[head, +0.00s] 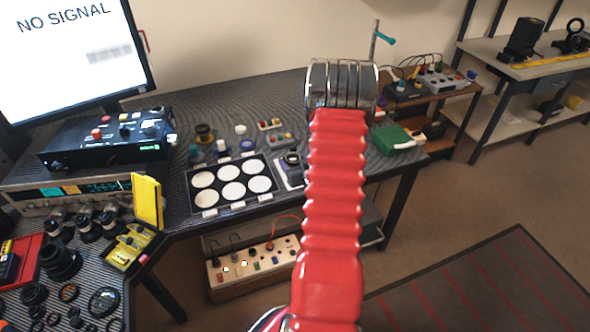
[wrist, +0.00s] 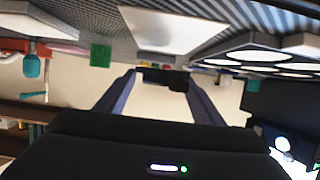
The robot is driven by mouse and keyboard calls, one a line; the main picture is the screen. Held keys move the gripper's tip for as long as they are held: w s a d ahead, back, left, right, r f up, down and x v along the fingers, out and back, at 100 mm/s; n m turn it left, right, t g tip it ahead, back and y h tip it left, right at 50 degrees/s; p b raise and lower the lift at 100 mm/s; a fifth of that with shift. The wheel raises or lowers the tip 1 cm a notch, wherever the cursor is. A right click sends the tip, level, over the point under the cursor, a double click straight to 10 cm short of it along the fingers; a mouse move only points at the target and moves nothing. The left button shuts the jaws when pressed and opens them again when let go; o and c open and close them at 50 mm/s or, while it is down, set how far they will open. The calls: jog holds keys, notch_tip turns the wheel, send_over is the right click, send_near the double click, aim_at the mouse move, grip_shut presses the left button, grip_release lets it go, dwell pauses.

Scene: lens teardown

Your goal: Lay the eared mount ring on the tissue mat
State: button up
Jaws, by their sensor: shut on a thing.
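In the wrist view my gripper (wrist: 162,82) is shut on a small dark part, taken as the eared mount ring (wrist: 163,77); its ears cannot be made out. The ring is held in front of the bench, apart from the tissue mat as far as I can tell. The pale tissue mat (wrist: 170,30) shows bare at the top of that inverted view. In the head view only a left strip of the mat (head: 283,177) shows beside my red arm, with a dark shape over it that I cannot identify. My arm hides my gripper there.
A black tray with white round pads (head: 232,205) lies left of the mat. A green box (head: 393,139) stands right of my arm. Small coloured parts (head: 270,124) lie behind the tray. A yellow case (head: 147,201) stands open at the left.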

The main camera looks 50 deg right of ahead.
dwell(0.3)
jog(key=shift+f, duration=2.1)
jog(key=o, duration=1.1)
jog(key=shift+f, duration=0.1)
jog(key=shift+c, duration=0.2)
jog(key=v, duration=1.2)
jog(key=shift+w, duration=0.1)
